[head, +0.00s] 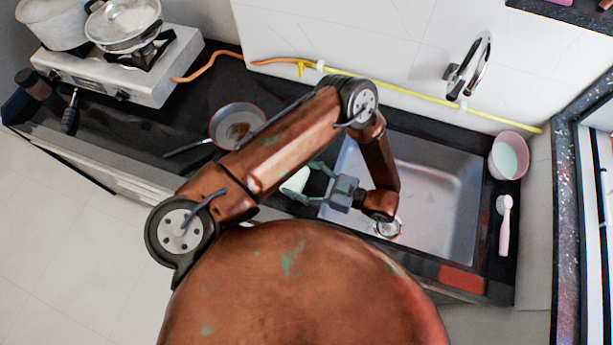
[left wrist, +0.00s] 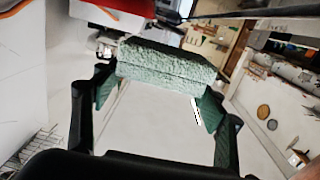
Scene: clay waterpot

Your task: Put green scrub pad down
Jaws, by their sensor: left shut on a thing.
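The green scrub pad (left wrist: 165,66) is pale green and block-shaped in the left wrist view. It sits between the two fingers of my left gripper (left wrist: 157,92), which is shut on it. In the head view, my left gripper (head: 308,184) is over the counter's front edge, just left of the sink (head: 440,195). A pale bit of the pad (head: 295,182) shows between its fingers there. Whether the pad touches the counter cannot be told. My right gripper is not in view.
A frying pan (head: 237,122) lies on the dark counter (head: 140,130), right of the stove (head: 125,70) with pots. A pink bowl (head: 509,155) and a pink-handled brush (head: 504,225) are right of the sink. A faucet (head: 468,65) and a yellow hose (head: 430,97) run along the wall.

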